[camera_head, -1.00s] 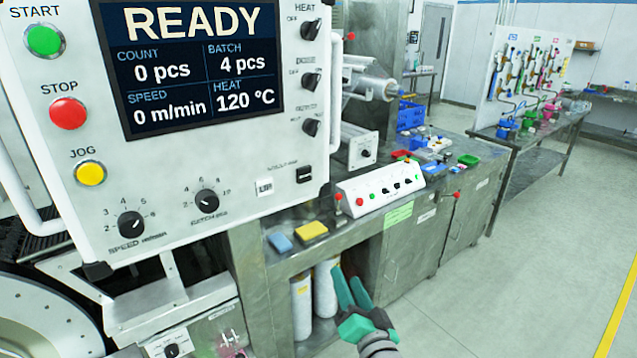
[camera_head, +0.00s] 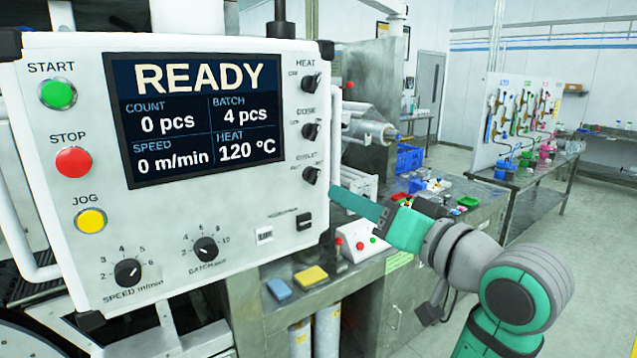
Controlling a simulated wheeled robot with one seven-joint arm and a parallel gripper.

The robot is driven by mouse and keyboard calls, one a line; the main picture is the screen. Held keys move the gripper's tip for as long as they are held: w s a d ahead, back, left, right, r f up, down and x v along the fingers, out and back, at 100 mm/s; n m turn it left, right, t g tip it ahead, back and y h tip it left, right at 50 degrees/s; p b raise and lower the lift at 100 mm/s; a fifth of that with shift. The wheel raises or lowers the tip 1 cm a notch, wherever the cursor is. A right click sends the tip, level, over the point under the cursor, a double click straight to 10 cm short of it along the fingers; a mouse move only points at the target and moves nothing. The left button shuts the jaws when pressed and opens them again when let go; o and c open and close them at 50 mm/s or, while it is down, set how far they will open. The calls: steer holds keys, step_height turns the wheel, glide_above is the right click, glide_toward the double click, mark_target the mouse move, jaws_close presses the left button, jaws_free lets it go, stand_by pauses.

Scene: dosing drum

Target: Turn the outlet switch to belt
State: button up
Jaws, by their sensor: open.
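The outlet switch (camera_head: 312,175) is the lowest of three black knobs down the right side of the white control panel (camera_head: 215,222). Its position labels are too small to read. My gripper (camera_head: 338,195) is just right of the panel's edge, with its teal fingers pointing left toward the panel, a little below and right of the outlet switch. It looks apart from the knob and holds nothing. The fingers overlap from this side, so the gap between them is hidden.
The heat knob (camera_head: 311,83) and dose knob (camera_head: 311,130) sit above the outlet switch. The panel's right handle (camera_head: 335,120) stands beside them, close to my fingertips. A blue sponge (camera_head: 279,289) and a yellow sponge (camera_head: 311,276) lie on the bench below.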

mark_target(315, 181)
steer(key=x, duration=1)
steer(key=shift+w+a+r, duration=0.15)
steer(key=shift+w+a, duration=0.1)
steer(key=c, duration=1)
